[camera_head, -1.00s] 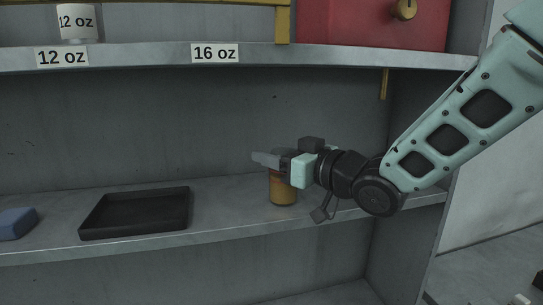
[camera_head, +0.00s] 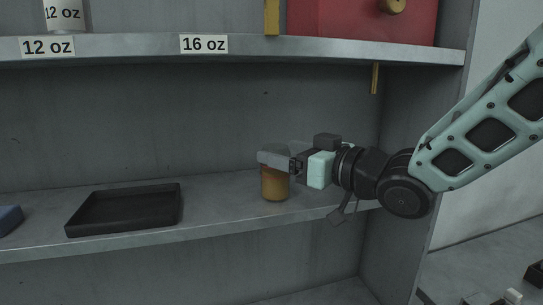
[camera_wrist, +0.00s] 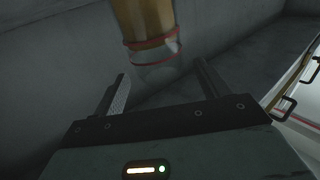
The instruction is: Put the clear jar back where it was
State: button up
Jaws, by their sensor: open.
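The clear jar (camera_head: 275,184), with amber contents in its lower part, stands upright on the lower grey shelf, right of the black tray. My gripper (camera_head: 275,158) reaches in from the right at the height of the jar's top, and its fingers hide part of that top in the head view. In the wrist view the jar (camera_wrist: 147,28) shows its amber part, a clear part and red rings. There the two fingers of my gripper (camera_wrist: 162,78) are spread wide, with the jar just beyond their tips and nothing held between them.
A black tray (camera_head: 125,222) lies on the lower shelf (camera_head: 222,214), with a blue object (camera_head: 9,219) at the far left. A cabinet side wall stands at right.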

jog(key=b+v, duration=0.1)
jog(key=v, duration=0.6)
jog(key=shift+s+b, duration=0.2)
jog(key=shift+b, duration=0.1)
jog(key=shift+d, duration=0.15)
